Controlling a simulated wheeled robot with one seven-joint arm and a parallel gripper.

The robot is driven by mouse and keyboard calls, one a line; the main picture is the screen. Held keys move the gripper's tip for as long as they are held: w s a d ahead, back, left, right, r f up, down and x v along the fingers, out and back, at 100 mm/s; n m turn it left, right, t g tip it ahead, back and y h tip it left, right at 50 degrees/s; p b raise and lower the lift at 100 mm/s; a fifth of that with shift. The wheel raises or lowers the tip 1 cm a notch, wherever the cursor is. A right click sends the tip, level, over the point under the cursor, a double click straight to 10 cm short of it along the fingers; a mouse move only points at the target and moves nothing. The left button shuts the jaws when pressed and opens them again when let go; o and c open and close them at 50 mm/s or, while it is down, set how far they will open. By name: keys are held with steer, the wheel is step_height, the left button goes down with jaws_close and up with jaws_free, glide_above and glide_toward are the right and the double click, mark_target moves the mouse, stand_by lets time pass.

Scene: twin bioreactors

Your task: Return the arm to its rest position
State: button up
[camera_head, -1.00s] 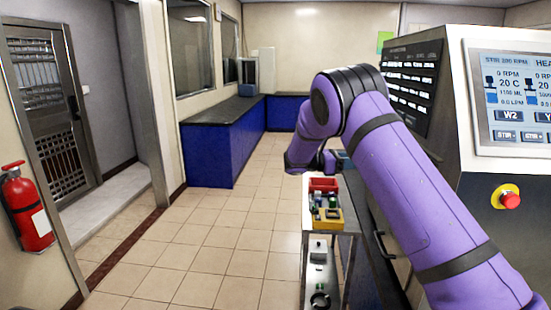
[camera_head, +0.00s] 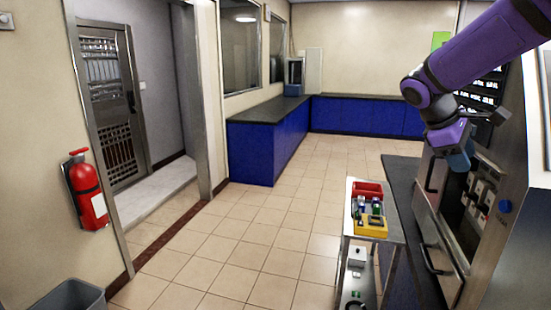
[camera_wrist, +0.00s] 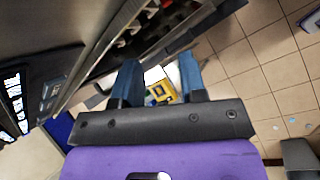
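My purple arm reaches in from the upper right of the head view. My gripper (camera_head: 466,162) hangs at its end, in front of the machine on the right. In the wrist view, the two blue fingers of my gripper (camera_wrist: 160,66) stand apart. Nothing is held between them. Through the gap I see the yellow box (camera_wrist: 161,91) on the cart, well beyond the fingertips. The arm's upper links are cut off by the head picture's edge.
A small cart (camera_head: 394,231) carries a red bin (camera_head: 367,189) and a yellow box (camera_head: 371,227). The steel machine (camera_head: 513,244) fills the right side. A fire extinguisher (camera_head: 86,191) hangs at left, above a grey bin (camera_head: 68,297). The tiled floor (camera_head: 235,240) is clear.

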steer(key=s+a+m+t+y, duration=0.3)
steer(key=s+a+m, duration=0.1)
steer(key=s, duration=0.8)
steer(key=s+a+m+t+y, duration=0.3)
steer(key=s+a+m+y, duration=0.1)
steer(key=s, duration=0.7)
steer(key=shift+s+a, duration=0.4)
steer(key=shift+a, duration=0.25)
steer(key=shift+d+f, duration=0.1)
stand_by(0.4)
